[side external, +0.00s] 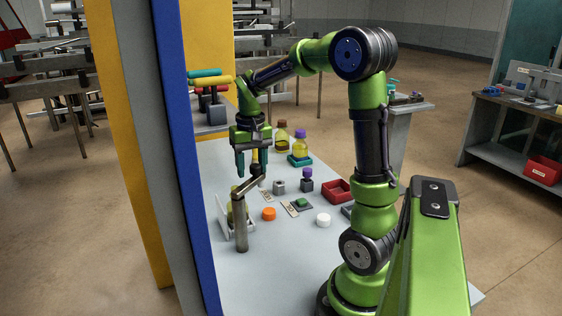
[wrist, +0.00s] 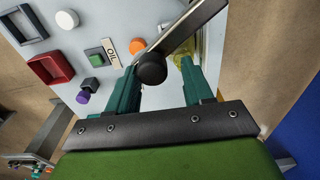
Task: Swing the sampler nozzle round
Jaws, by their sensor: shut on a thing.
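The sampler nozzle is a grey upright post (side external: 240,228) with a swing arm (side external: 250,186) at its top. In the wrist view the swing arm (wrist: 186,29) runs from the top edge down to a round black knob (wrist: 152,68) at its end. My gripper (side external: 251,174) points down over the free end of the arm. In the wrist view its teal fingers (wrist: 158,66) stand on either side of the knob, shut on it. Finger contact is partly hidden by the knob and the viewing angle.
A white bracket (side external: 223,216) stands behind the post. An orange cap (side external: 269,214), a white cap (side external: 323,220), a purple-topped vial (side external: 307,180) and a red tray (side external: 338,191) lie to the right. Bottles (side external: 300,145) stand farther back. A blue-edged divider (side external: 186,180) rises at left.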

